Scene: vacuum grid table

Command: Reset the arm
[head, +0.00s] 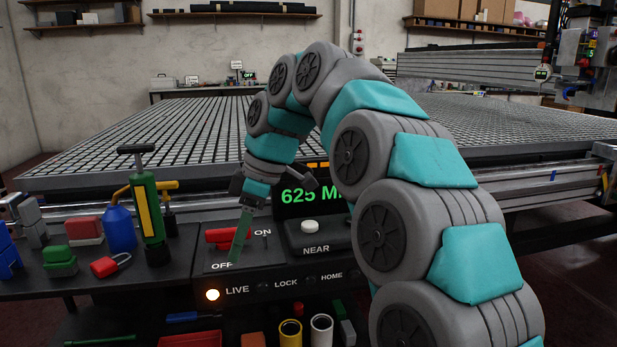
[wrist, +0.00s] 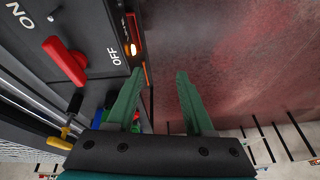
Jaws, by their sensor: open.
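My arm arches over the control panel (head: 275,245) in the head view, with my gripper (head: 238,258) pointing down in front of it. In the wrist view the green fingers of my gripper (wrist: 163,76) are apart, with nothing between them but dark red floor behind. A red rotary handle (head: 218,238) sits on the panel between ON and OFF labels. In the wrist view the red handle (wrist: 65,62) is left of the fingers and not touched by them. My gripper partly hides the handle in the head view; its exact setting is unclear.
An orange lamp (head: 212,295) glows by LIVE. A white button (head: 309,226) sits above NEAR. A green display (head: 297,196) is partly hidden by my arm. The grid table (head: 150,130) is bare behind.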

